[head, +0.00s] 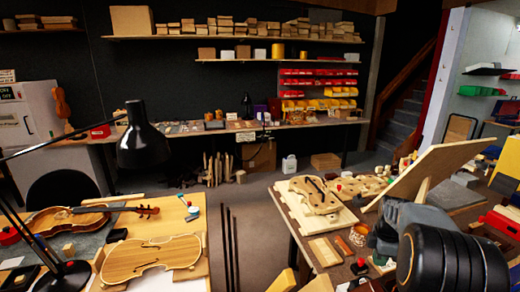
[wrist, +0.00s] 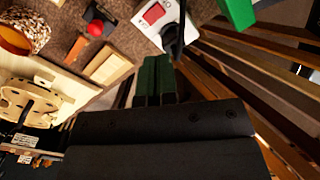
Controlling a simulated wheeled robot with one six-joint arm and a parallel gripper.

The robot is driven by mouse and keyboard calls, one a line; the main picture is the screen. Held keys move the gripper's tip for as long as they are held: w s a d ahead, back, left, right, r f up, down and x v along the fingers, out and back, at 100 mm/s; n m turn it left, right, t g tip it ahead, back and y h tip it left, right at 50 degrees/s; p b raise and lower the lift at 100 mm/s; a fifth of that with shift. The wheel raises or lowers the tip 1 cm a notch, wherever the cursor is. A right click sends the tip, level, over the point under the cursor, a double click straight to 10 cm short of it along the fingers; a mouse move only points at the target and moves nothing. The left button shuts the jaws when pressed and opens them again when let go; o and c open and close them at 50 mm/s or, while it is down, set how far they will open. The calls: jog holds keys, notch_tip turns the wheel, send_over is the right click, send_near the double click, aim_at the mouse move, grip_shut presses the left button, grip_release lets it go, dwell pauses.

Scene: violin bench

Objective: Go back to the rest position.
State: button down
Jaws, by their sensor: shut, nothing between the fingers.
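My gripper (wrist: 157,64) shows in the wrist view as two dark green fingers side by side beyond its black body. The fingers are shut with nothing between them. They point at a cluttered brown surface, near a white box with a red button (wrist: 153,14). A black rod-like thing stands close to the fingertips; I cannot tell if they touch. In the head view, my arm fills the lower right in front of the right bench, and the fingers cannot be made out there.
The right bench (head: 331,262) carries pale violin plates (head: 312,193), wood blocks (head: 324,251) and a tilted board (head: 428,172). A violin (head: 75,217), a violin body (head: 150,257) and a black lamp (head: 143,145) are on the left bench. Floor (head: 252,218) is open between the benches.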

jog(key=s+a+r+m+t, duration=0.2)
jog(key=s+a+r+m, duration=0.1)
jog(key=s+a+m, duration=0.4)
jog(key=s+a+r+m+t+p, duration=0.1)
jog(key=s+a+r+m, duration=0.3)
jog(key=s+a+m, duration=0.3)
jog(key=s+a, duration=0.3)
jog(key=a, duration=0.4)
jog(key=shift+s+r+m+t, duration=0.15)
jog(key=shift+r+m+t, duration=0.15)
jog(key=shift+t, duration=0.1)
